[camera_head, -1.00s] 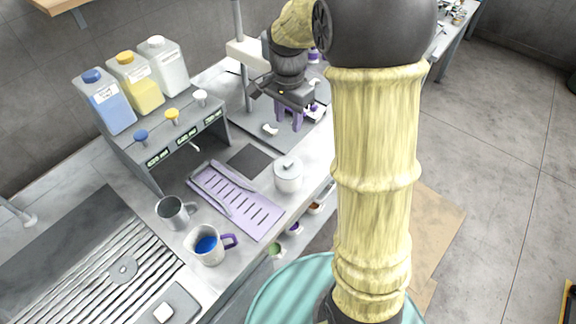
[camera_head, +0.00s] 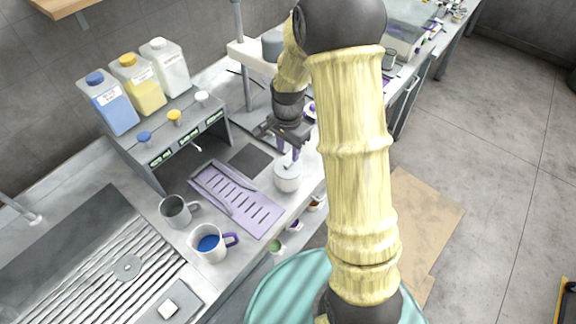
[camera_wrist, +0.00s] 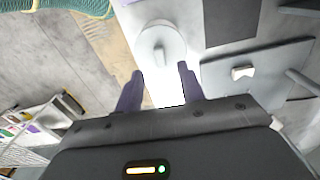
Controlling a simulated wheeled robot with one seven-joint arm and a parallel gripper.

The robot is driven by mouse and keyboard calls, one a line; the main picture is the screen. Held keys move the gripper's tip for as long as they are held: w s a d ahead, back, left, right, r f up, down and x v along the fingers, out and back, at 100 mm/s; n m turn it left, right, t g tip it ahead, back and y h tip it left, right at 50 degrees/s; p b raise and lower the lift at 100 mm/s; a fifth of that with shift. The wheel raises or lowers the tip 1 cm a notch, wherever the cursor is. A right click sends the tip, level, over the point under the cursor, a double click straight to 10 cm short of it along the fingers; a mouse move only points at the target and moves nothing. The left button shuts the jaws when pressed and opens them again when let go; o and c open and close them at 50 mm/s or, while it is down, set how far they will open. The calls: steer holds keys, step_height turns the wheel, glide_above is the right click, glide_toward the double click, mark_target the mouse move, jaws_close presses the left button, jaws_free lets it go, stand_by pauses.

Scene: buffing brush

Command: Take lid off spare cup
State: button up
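A white cup (camera_head: 288,180) with a lid (camera_head: 285,167) stands on the counter, right of the purple slotted tray. The lid has a small round knob on top. In the wrist view the lid (camera_wrist: 161,45) shows from above, with its knob near the middle. My gripper (camera_head: 289,149) is just behind and above the lid in the head view, purple fingers pointing down. In the wrist view my gripper (camera_wrist: 161,82) is open, with nothing held between the fingers. The lid lies ahead of the fingertips, and its knob is not between them.
A purple slotted tray (camera_head: 237,198), a grey mug (camera_head: 175,212) and a mug with blue liquid (camera_head: 209,244) stand left of the cup. A dispenser stand (camera_head: 180,140) with bottles is behind. A grey board (camera_wrist: 257,75) lies beside the cup in the wrist view.

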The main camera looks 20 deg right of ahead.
mark_target(288, 163)
steer(key=shift+f, duration=0.1)
steer(key=shift+w+f+p, duration=0.1)
steer(key=shift+f+p, duration=1)
steer(key=shift+f, duration=1.45)
steer(key=shift+s+r, duration=0.1)
steer(key=shift+s, duration=0.1)
steer(key=shift+w, duration=0.1)
jaws_close()
